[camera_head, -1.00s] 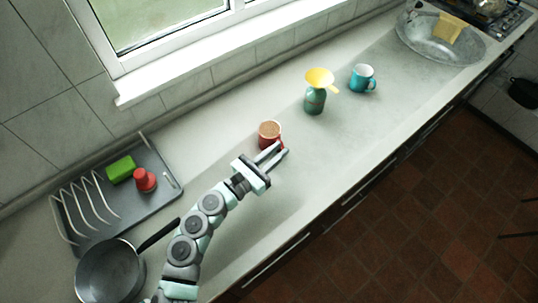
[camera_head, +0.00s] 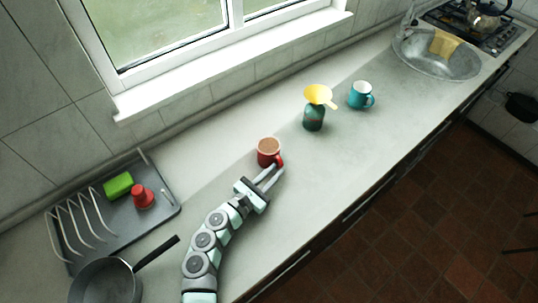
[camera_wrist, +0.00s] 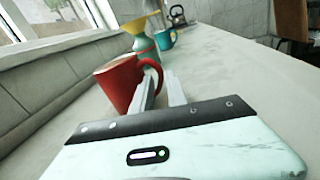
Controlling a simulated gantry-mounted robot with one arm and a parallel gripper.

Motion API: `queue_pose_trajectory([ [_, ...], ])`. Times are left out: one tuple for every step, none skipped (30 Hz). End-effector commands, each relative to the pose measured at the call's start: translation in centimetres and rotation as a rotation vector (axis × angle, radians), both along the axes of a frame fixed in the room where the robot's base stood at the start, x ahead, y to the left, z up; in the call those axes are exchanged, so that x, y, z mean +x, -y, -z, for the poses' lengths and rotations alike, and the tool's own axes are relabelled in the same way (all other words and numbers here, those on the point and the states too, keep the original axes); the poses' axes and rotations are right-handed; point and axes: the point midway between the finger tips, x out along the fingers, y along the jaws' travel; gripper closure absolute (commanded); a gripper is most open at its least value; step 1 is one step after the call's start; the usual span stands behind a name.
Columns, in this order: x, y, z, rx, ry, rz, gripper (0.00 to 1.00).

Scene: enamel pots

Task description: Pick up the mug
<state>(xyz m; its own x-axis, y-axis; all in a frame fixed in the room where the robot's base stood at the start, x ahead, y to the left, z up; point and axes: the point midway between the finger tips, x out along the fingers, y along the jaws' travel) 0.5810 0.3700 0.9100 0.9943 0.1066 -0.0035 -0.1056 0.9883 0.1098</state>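A red mug (camera_head: 264,159) with brown contents or interior stands upright on the counter, its handle at its right side near my fingers. It also shows in the wrist view (camera_wrist: 118,82), with the handle curving right by the fingertips. My gripper (camera_head: 272,172) is open, its two fingers apart and pointing at the handle side of the mug. In the wrist view the fingers (camera_wrist: 161,82) sit close to the handle; I cannot tell whether they touch it or straddle it. A second mug, teal (camera_head: 359,97), stands upright farther right.
A green bottle (camera_head: 313,119) with a yellow funnel (camera_head: 320,95) stands between the mugs. A grey rack tray (camera_head: 120,222) holds a green block (camera_head: 118,186) and a red item (camera_head: 142,196). A frying pan (camera_head: 104,284) is lower left. The counter right of my gripper is clear.

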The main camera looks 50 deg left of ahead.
Motion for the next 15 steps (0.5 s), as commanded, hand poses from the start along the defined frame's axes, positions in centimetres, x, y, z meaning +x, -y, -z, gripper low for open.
queue_pose_trajectory([
  [0.9, -0.1, -0.4, 0.0, 0.005, 0.002, 0.82],
  [1.4, -0.1, -0.5, 0.0, 0.006, 0.003, 0.82],
  [2.1, -0.2, -0.5, 0.002, 0.006, 0.003, 0.82],
  [2.5, -0.3, -0.5, 0.002, 0.006, 0.002, 0.82],
  [2.9, -0.3, -0.5, 0.001, 0.006, 0.002, 0.82],
  [3.4, -0.3, -0.4, 0.0, 0.005, 0.003, 0.82],
  [3.6, -0.3, -0.3, -0.001, 0.004, 0.002, 0.82],
  [3.8, -0.3, -0.2, -0.001, 0.003, 0.002, 0.82],
  [3.9, -0.3, -0.2, 0.0, 0.002, 0.002, 0.82],
  [3.9, -0.3, -0.1, 0.0, 0.002, 0.002, 0.82],
  [3.9, -0.3, -0.1, 0.0, 0.002, 0.002, 0.82],
  [3.8, -0.3, -0.1, 0.0, 0.002, 0.002, 0.82],
  [3.8, -0.3, -0.1, 0.0, 0.002, 0.002, 0.82],
  [3.8, -0.3, -0.1, 0.0, 0.002, 0.002, 0.82],
  [3.8, -0.3, -0.1, 0.0, 0.002, 0.002, 0.84],
])
